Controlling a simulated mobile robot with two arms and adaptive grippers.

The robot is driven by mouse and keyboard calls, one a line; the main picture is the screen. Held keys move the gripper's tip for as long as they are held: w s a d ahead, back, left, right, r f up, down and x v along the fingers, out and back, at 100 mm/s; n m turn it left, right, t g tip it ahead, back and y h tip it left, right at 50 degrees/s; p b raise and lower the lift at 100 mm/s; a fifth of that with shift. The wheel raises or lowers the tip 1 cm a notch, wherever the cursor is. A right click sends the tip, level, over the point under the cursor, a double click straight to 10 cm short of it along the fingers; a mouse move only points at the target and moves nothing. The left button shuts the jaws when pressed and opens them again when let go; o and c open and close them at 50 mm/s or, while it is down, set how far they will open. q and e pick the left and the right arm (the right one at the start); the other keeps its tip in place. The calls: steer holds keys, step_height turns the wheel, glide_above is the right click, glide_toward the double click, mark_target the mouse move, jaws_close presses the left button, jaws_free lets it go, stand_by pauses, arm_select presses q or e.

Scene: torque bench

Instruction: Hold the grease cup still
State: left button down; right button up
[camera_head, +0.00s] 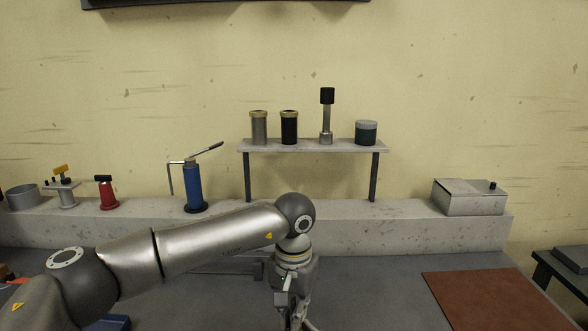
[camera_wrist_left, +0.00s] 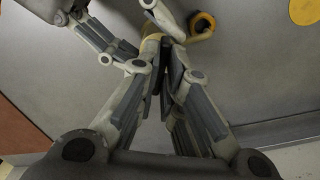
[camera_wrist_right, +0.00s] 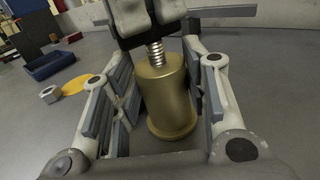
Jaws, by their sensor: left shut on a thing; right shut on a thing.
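The grease cup appears as a brass cylinder (camera_wrist_right: 168,100) with a threaded stem on top in the right wrist view. My right gripper (camera_wrist_right: 165,112) is shut on its body, one finger on each side. My left gripper (camera_wrist_right: 150,18) shows above the stem, shut on the cup's top part, which its fingers mostly hide. In the left wrist view the left gripper's pads (camera_wrist_left: 166,65) lie close together, with a bit of brass (camera_wrist_left: 150,45) beside them. In the head view the left gripper (camera_head: 293,308) is low over the bench and the cup is hidden.
A yellow ring (camera_wrist_left: 203,25) and a yellow disc (camera_wrist_left: 308,10) lie on the bench. A blue bin (camera_wrist_right: 48,66) and a small metal nut (camera_wrist_right: 50,94) show beyond. A raised shelf (camera_head: 315,146) holds several jars. A brown mat (camera_head: 490,298) lies at the right.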

arm_select(q)
steer(key=c, duration=1.7)
jaws_free()
steer(key=shift+c, duration=0.2)
steer(key=shift+r, duration=0.2)
steer(key=shift+r, duration=2.85)
arm_select(e)
steer(key=o, duration=1.4)
steer(key=shift+c, duration=0.2)
steer(key=shift+f, duration=0.1)
steer(key=shift+s, duration=0.1)
